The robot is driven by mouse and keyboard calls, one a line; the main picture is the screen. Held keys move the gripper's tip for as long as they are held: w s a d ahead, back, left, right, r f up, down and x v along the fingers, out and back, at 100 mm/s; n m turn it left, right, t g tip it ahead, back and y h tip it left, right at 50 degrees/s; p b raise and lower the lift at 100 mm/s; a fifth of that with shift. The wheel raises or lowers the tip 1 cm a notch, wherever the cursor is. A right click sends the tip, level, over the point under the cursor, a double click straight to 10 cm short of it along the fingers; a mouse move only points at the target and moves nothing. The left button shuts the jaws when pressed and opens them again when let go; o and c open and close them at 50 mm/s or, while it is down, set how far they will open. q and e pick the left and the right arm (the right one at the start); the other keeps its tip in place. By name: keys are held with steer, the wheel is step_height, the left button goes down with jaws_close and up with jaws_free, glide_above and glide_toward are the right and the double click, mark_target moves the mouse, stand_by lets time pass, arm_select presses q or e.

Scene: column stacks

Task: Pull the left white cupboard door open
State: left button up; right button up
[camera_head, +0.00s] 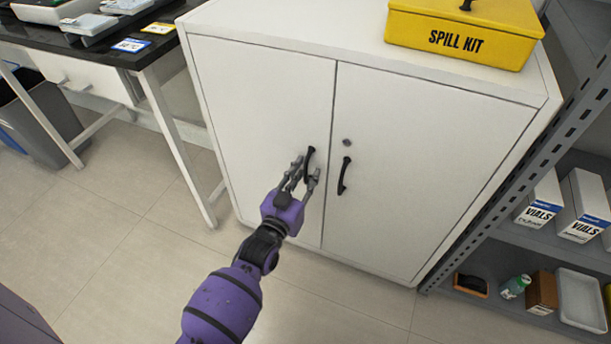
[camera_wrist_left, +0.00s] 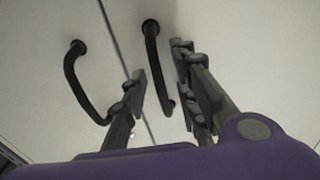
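The white cupboard has a left door (camera_head: 262,110) and a right door (camera_head: 425,165), both shut, with a narrow seam between them. The left door's curved black handle (camera_head: 309,155) is partly hidden by my left gripper (camera_head: 306,172). In the left wrist view this handle (camera_wrist_left: 152,60) stands between the two spread fingers, with gaps showing beside it. The left gripper is open around it. The right door's black handle (camera_head: 344,175) is free; it also shows at the left of the wrist view (camera_wrist_left: 76,82). My right gripper is not in view.
A yellow spill kit box (camera_head: 462,35) sits on the cupboard top. A grey metal shelf (camera_head: 520,150) with boxes of vials stands close on the right. A black-topped bench (camera_head: 105,50) and grey bin (camera_head: 45,120) are on the left. The floor (camera_head: 120,220) before the cupboard is clear.

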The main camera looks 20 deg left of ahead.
arm_select(q)
jaws_close()
steer(key=shift+s, duration=0.1)
